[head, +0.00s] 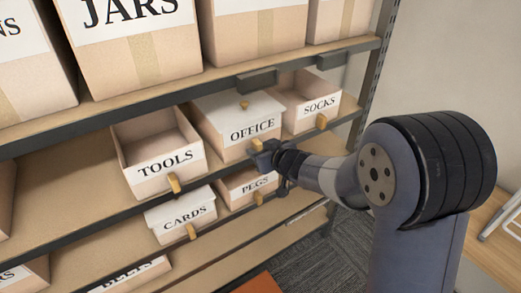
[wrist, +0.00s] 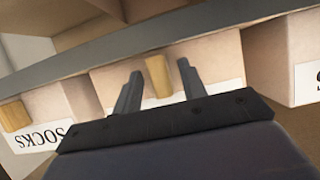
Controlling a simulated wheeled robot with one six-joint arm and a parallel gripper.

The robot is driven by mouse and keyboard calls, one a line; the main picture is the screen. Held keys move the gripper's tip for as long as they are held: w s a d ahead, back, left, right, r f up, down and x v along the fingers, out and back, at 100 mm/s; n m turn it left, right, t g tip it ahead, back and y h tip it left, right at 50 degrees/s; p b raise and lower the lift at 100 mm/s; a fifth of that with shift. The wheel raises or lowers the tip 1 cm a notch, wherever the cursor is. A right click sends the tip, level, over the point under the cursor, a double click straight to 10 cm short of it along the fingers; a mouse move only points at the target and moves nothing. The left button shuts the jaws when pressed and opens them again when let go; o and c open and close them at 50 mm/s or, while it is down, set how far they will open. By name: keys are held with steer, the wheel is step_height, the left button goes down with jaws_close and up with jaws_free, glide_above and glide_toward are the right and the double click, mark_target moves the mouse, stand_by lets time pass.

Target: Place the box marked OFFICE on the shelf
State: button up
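The box marked OFFICE (head: 228,115) is a tan box with a pale top and a small knob. It stands on the middle shelf (head: 82,180), between the TOOLS box and the SOCKS box. My gripper (head: 262,154) is at its front, by the wooden pull tab. In the wrist view my gripper (wrist: 158,92) is open, with one finger on each side of the pull tab (wrist: 158,76). Whether the fingers touch the tab I cannot tell. The OFFICE lettering is hidden behind the gripper in the wrist view.
The open TOOLS box (head: 159,160) is on the left and the SOCKS box (head: 308,101) on the right, close by. CARDS (head: 180,214) and PEGS (head: 247,187) boxes are below. Large boxes, including JARS (head: 135,45), stand above. A wooden table (head: 490,240) is at right.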

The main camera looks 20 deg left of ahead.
steer(key=p+v, duration=0.1)
steer(key=v, duration=1.1)
stand_by(1.3)
